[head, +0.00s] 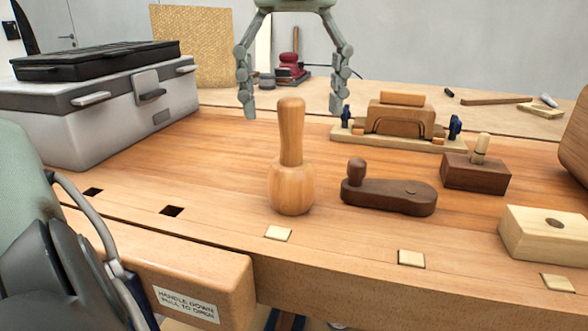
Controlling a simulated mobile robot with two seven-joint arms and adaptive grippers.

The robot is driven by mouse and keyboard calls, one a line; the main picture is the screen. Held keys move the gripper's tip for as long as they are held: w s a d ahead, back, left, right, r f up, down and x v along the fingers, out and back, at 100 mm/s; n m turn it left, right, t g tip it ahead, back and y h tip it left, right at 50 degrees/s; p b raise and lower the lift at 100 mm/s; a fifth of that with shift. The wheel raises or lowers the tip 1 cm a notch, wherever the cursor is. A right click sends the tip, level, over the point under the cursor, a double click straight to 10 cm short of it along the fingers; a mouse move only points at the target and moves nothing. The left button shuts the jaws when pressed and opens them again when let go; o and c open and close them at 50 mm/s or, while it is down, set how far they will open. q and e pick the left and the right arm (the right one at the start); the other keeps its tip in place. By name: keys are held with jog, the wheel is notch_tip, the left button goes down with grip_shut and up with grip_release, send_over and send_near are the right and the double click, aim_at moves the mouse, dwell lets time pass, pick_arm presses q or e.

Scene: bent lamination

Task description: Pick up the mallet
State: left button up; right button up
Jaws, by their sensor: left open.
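The mallet (291,188) is a pale turned-wood piece standing upright on the workbench, round head down and handle up. My left gripper (292,113) hangs from the top of the head view, open and empty, fingers pointing down. In the picture its two fingertips lie left and right of the top of the mallet's handle, with clear gaps on both sides. Neither finger appears to touch the mallet. How far the gripper is behind or above the handle is hard to tell. My right gripper is not in view.
A dark wooden tool (390,193) lies right of the mallet, with a dark block plane (476,172) beyond it. A clamped wooden form (401,121) stands behind. A grey toolbox (105,112) is at the left, a pale block (545,234) at the right. Bench left of the mallet is clear.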

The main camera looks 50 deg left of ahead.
aim_at(291, 155)
pick_arm(q)
jog(key=f, duration=0.6)
jog(key=shift+s+d+f, duration=0.1)
jog(key=shift+s+f, duration=0.25)
jog(key=shift+s, duration=0.05)
jog(key=shift+f, duration=0.4)
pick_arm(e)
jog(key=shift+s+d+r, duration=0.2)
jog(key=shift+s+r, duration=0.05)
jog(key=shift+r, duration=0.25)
pick_arm(q)
jog(key=c, duration=1.5)
jog(key=shift+c, duration=0.2)
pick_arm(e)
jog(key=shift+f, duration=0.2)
